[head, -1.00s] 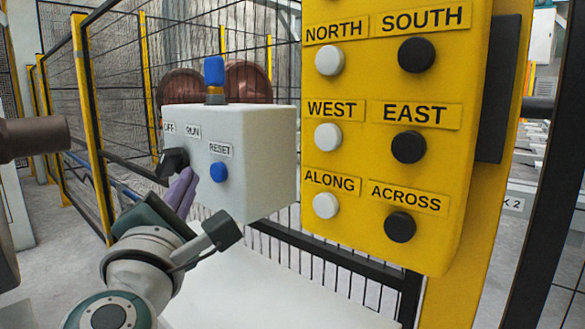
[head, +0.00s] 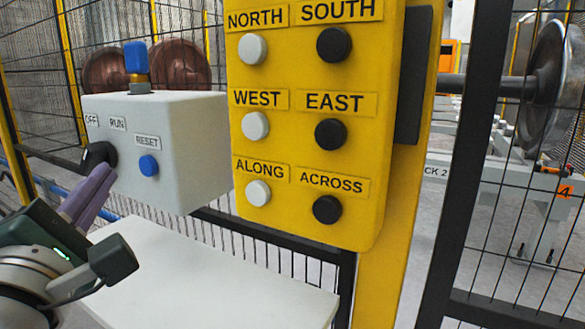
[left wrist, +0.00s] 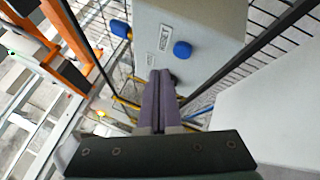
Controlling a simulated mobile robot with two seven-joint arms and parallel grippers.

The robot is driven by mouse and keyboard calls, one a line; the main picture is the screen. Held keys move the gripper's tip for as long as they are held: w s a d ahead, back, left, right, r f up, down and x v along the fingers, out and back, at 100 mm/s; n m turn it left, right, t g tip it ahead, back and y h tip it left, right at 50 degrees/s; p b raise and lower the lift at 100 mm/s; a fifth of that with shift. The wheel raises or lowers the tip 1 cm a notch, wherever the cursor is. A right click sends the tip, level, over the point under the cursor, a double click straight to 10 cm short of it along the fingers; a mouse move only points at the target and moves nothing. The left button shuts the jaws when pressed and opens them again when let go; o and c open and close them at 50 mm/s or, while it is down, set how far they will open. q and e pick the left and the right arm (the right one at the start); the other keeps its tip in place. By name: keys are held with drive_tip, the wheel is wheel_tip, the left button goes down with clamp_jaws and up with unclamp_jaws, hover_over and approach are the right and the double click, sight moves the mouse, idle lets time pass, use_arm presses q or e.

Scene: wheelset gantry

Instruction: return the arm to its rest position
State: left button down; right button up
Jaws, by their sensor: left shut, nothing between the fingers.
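My left gripper (head: 92,192) is at the lower left of the head view, its purple fingers shut and empty. Its fingertips are close to the black OFF/RUN switch (head: 98,156) on the white control box (head: 185,150); I cannot tell whether they touch. In the left wrist view the shut fingers (left wrist: 161,80) point at the box (left wrist: 195,25), near its lower edge. The blue RESET button (head: 148,165) is to the right of the switch; a blue knob or button also shows in the left wrist view (left wrist: 182,50). My right gripper is not in view.
A yellow pendant panel (head: 300,220) with labelled white and black buttons stands right of the box. A white tabletop (head: 220,280) lies below. Black mesh fencing (head: 460,210) surrounds the area, with a wheelset (head: 545,75) behind it at right.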

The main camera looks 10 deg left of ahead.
use_arm(q)
drive_tip(key=s+d+r+m+g+h+p, duration=0.25)
drive_tip(key=s+d+m+h+p, duration=0.3)
drive_tip(key=m, duration=0.45)
drive_tip(key=s+d+r+m+g+h+p, duration=0.1)
drive_tip(key=s+d+m+g+h+p, duration=0.1)
drive_tip(key=d+m+g+h+p, duration=0.5)
drive_tip(key=s+a+m+g+y+p, duration=0.35)
drive_tip(key=s+m, duration=0.25)
drive_tip(key=s, duration=0.3)
drive_tip(key=s+a+m+g+y+p, duration=0.25)
drive_tip(key=s+m+y, duration=0.2)
drive_tip(key=s, duration=0.45)
wheel_tip(320, 180, up, 37)
drive_tip(key=h+p, duration=0.1)
drive_tip(key=p, duration=3.6)
drive_tip(key=shift+w+d+g, duration=0.3)
drive_tip(key=shift+d+g, duration=0.05)
drive_tip(key=shift+m, duration=0.25)
